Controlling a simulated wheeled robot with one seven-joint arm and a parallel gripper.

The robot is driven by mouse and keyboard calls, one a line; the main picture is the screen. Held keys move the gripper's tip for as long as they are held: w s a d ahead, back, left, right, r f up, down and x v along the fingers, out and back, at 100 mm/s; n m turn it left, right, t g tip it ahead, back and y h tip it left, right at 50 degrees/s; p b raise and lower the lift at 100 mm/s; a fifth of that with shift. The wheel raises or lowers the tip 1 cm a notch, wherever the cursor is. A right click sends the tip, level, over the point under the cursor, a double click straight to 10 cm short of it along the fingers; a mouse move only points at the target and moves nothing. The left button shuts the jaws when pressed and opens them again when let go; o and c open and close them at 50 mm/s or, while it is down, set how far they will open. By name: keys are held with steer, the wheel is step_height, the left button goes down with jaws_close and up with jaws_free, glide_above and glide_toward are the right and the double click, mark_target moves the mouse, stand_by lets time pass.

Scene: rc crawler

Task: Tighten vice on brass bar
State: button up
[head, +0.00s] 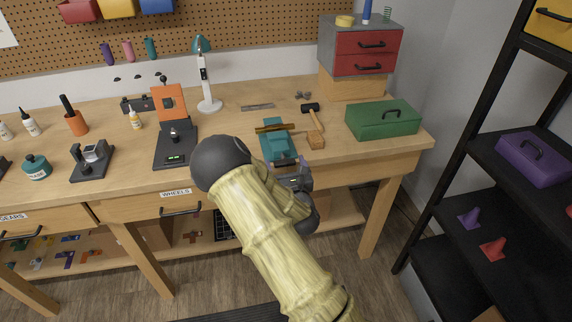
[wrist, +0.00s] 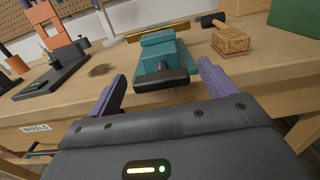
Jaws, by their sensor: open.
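The teal vice (head: 275,146) stands at the front edge of the bench, and it also shows in the wrist view (wrist: 158,50). A brass bar (head: 273,127) lies across its top towards the back; it shows in the wrist view too (wrist: 185,27). I cannot tell how firmly the jaws grip the bar. In the head view my arm hides part of the gripper (head: 298,178).
A green toolbox (head: 382,120) stands further right. An orange and black press-like device (head: 172,125) stands to the left. The bench's front edge (wrist: 60,112) is close below the fingers.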

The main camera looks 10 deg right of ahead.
steer(key=c, duration=1)
